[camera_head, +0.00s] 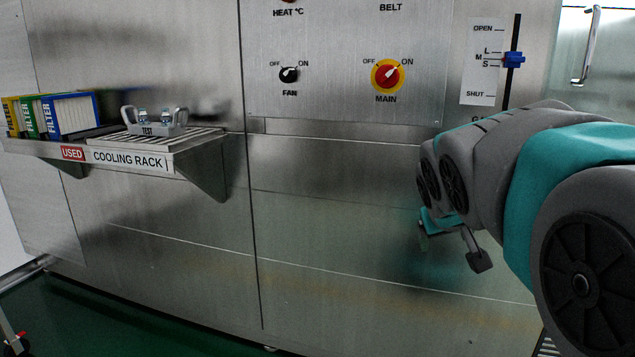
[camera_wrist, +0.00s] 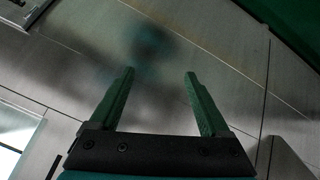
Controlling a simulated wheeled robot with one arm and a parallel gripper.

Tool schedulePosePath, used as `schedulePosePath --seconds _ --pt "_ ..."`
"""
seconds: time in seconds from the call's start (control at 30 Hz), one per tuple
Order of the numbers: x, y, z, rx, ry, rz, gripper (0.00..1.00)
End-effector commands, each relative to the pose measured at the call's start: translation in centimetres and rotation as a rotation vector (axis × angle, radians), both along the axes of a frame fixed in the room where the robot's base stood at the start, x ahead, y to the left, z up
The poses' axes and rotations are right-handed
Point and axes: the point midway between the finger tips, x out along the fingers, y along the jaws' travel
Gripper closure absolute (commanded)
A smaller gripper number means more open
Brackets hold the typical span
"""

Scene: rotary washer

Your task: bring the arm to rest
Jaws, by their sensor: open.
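My gripper (camera_head: 452,248) hangs at the right of the head view, in front of the lower steel panel of the machine. My arm, grey and teal, is bent and comes in from the right edge. In the wrist view my gripper (camera_wrist: 160,75) shows two green fingers spread apart with nothing between them. Behind the fingers is only the bare steel panel (camera_wrist: 225,40), with a blurred dark reflection.
A cooling rack shelf (camera_head: 190,141) at left holds a grey TEST carrier (camera_head: 156,131) with small vials, and several coloured filters (camera_head: 66,115). The main knob (camera_head: 387,75), fan knob (camera_head: 289,74) and a blue slider (camera_head: 514,60) are on the upper panel.

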Motion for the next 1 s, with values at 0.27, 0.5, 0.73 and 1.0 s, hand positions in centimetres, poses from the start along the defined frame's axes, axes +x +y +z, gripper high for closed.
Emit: schedulePosePath --seconds 0.27,0.5,0.73,1.0 --pt "-15.0 2.8 -11.9 0.165 0.416 -0.050 0.20" --pt "-27.1 6.2 -17.7 0.280 0.718 -0.068 0.20" --pt "-32.0 7.6 -19.4 0.323 0.836 -0.073 0.20" --pt "-32.1 7.6 -19.4 0.324 0.838 -0.073 0.20"
